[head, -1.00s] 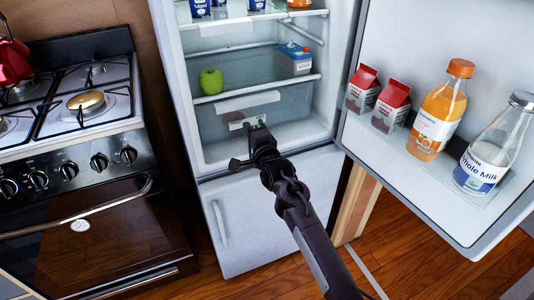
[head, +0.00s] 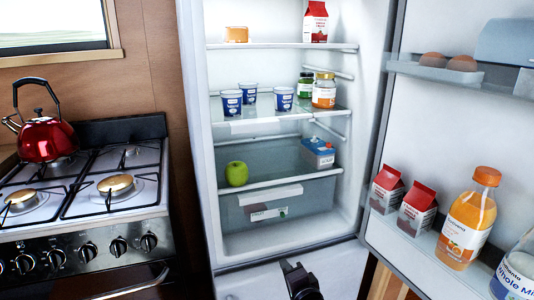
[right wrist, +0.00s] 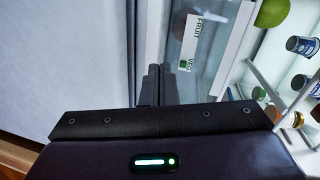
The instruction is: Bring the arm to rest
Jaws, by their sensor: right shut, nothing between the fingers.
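My right gripper (head: 298,278) shows at the bottom edge of the head view, in front of the fridge's lower front. In the right wrist view its two dark fingers (right wrist: 158,86) are together, with nothing between them. The fridge drawer with its fruit label (right wrist: 190,44) is beyond the fingers there. The rest of my right arm is cut off below the head view. My left gripper is in neither view.
The open fridge (head: 262,245) holds a green apple (head: 236,174), blue-labelled cups and jars. Its open door (head: 440,150) on the right carries cartons, an orange juice bottle (head: 468,222) and milk. A stove (head: 115,213) with a red kettle (head: 47,136) stands left.

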